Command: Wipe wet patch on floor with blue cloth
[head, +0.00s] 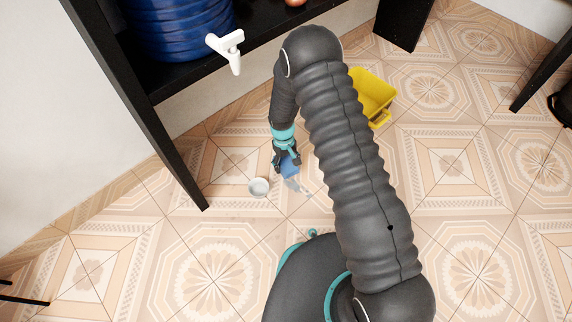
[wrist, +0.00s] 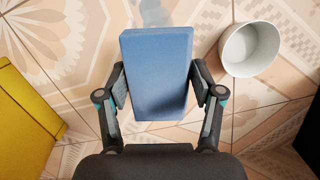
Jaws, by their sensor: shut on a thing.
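The blue cloth (wrist: 158,75) is a flat, block-like blue piece. My gripper (head: 284,163) is shut on it, with one finger on each side in the wrist view. In the head view the cloth (head: 290,169) shows just below the fingers, low over the tiled floor; I cannot tell whether it touches the floor. The wet patch (head: 294,184) is a small greyish-blue shiny area on the tiles, right by the cloth's lower edge. In the wrist view a bit of the patch (wrist: 154,13) shows past the cloth's far end; the rest may be hidden under the cloth.
A white cup (head: 258,188) stands on the floor close left of the cloth. A yellow bin (head: 373,92) is behind my arm to the right. A black shelf (head: 150,130) holds a blue barrel (head: 170,28) with a white tap (head: 229,46).

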